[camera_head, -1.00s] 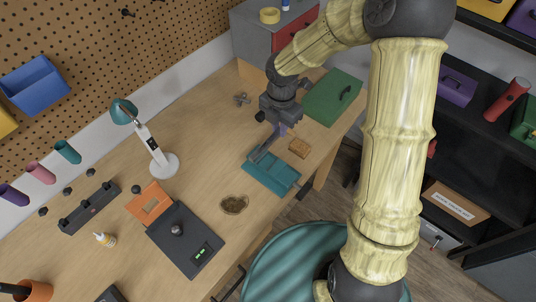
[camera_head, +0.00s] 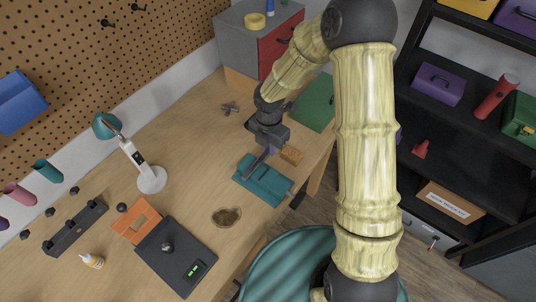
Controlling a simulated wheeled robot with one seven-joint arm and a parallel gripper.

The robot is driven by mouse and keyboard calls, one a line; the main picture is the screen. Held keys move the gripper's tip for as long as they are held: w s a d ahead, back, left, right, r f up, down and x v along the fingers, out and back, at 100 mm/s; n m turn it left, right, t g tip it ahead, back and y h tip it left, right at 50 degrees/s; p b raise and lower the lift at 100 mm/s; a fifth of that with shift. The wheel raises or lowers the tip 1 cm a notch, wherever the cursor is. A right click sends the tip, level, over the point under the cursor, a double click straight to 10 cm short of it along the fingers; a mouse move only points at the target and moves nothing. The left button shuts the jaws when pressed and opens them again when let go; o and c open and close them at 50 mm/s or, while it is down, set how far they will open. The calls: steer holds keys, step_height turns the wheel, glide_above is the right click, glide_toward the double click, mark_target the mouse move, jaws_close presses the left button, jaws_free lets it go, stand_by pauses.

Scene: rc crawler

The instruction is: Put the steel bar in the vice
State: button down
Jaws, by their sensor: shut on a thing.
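The teal vice (camera_head: 266,186) sits near the front edge of the wooden bench, below my gripper in the picture. My gripper (camera_head: 269,147) points down just behind the vice and is shut on the steel bar (camera_head: 257,163). The bar is thin and grey and slants down to the left from the jaws. Its lower left end overlaps the vice's back part in the picture. I cannot tell whether it touches the vice or hangs just above it. My fingertips are small and partly hidden by the gripper body.
A small wooden block (camera_head: 291,155) lies right beside the vice. The bench between lamp (camera_head: 152,180) and vice is clear.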

steer(key=shift+f, duration=0.2)
steer(key=shift+f, duration=1.9)
steer(key=shift+f, duration=0.1)
steer(key=c, duration=1.4)
jaws_free()
step_height(320, 180, up, 12)
steer(key=shift+r, duration=0.1)
steer(key=shift+d, duration=0.1)
